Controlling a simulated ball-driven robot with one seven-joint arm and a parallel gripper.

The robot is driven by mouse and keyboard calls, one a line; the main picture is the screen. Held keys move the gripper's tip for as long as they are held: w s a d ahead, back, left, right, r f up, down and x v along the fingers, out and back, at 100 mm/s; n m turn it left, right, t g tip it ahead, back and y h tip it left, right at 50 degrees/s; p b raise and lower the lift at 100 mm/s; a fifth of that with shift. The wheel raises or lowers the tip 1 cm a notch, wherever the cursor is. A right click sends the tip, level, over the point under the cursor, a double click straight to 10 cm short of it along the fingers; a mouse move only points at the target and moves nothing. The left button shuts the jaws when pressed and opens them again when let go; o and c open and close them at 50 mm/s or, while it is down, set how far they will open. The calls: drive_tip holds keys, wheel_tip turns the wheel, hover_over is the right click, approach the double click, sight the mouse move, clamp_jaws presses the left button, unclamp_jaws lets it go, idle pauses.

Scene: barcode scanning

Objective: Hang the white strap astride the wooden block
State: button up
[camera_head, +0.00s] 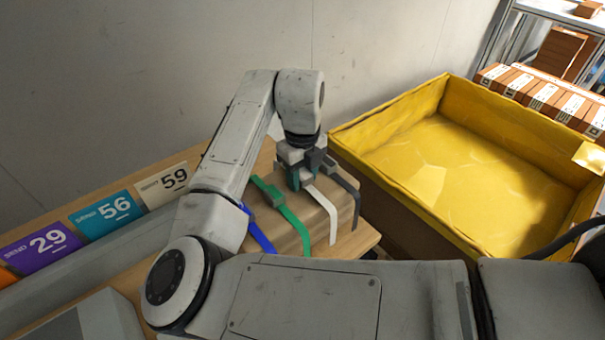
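The wooden block (345,216) sits near the right end of the table, with straps lying across it. The white strap (327,213) runs over the block's top and hangs down its near face, between a green strap (287,212) and a dark grey strap (345,181). Its upper end is hidden behind my gripper (299,183). My gripper points down at the block's top, right at the white strap's upper part. The fingertips are small and partly covered, so I cannot tell whether they hold the strap. The strap's far side is out of sight.
A blue strap (258,230) hangs left of the green one. A large yellow-lined bin (470,185) stands close on the right. Numbered cards (107,212) line the table at left, by the wall. Brown boxes (545,97) stand at the far right. My arm crosses the foreground.

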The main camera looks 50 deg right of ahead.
drive_tip(key=o, duration=0.5)
drive_tip(key=shift+s+f, duration=0.15)
drive_tip(key=shift+f, duration=0.5)
drive_tip(key=shift+a, duration=0.1)
drive_tip(key=shift+r, duration=0.3)
drive_tip(key=r, duration=1.1)
drive_tip(key=shift+d+r+b, duration=0.2)
drive_tip(key=shift+r+b, duration=0.05)
drive_tip(key=shift+b, duration=0.1)
